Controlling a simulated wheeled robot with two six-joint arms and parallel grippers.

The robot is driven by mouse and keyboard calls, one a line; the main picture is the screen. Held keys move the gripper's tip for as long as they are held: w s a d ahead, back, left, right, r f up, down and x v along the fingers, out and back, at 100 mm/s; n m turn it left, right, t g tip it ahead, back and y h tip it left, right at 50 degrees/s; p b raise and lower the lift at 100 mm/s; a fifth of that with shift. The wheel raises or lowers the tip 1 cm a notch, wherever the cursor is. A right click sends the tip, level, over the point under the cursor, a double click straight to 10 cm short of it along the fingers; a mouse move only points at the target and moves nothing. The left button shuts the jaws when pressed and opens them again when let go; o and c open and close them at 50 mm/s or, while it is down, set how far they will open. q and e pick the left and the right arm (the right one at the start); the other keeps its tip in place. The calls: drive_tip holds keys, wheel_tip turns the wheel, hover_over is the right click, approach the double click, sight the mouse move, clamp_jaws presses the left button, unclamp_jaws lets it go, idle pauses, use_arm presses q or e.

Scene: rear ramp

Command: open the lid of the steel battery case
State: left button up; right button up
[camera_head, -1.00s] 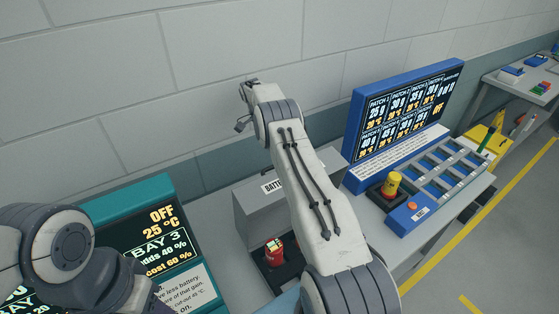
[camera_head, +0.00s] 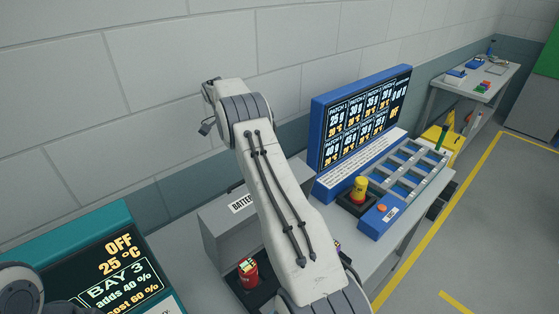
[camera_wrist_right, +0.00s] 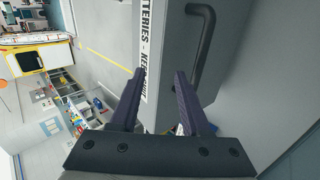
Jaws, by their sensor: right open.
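The grey steel battery case (camera_head: 222,232) stands on the bench left of the blue panel, partly hidden by my right arm. Its label (camera_head: 243,201) reads "BATTERIES", and its lid looks shut. In the right wrist view the label (camera_wrist_right: 146,55) runs along one face, with the black bar handle (camera_wrist_right: 206,50) on the face beside it. My right gripper (camera_wrist_right: 160,74) is open and empty, its fingers pointing at the case. My left gripper is out of view.
A teal screen (camera_head: 105,230) stands left. The wall is close behind.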

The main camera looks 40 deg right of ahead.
drive_tip(key=s+d+r+b, duration=0.1)
drive_tip(key=s, duration=0.1)
drive_tip(key=s+d+r+b, duration=0.1)
drive_tip(key=s+d+r, duration=0.1)
drive_tip(key=s+d+r+b, duration=0.1)
drive_tip(key=s, duration=0.2)
drive_tip(key=shift+d+r+b, duration=0.2)
drive_tip(key=shift+r+b, duration=0.15)
drive_tip(key=shift+b, duration=0.05)
drive_tip(key=shift+s+d+r, duration=0.15)
drive_tip(key=shift+s+r, duration=0.05)
drive_tip(key=shift+r, duration=0.05)
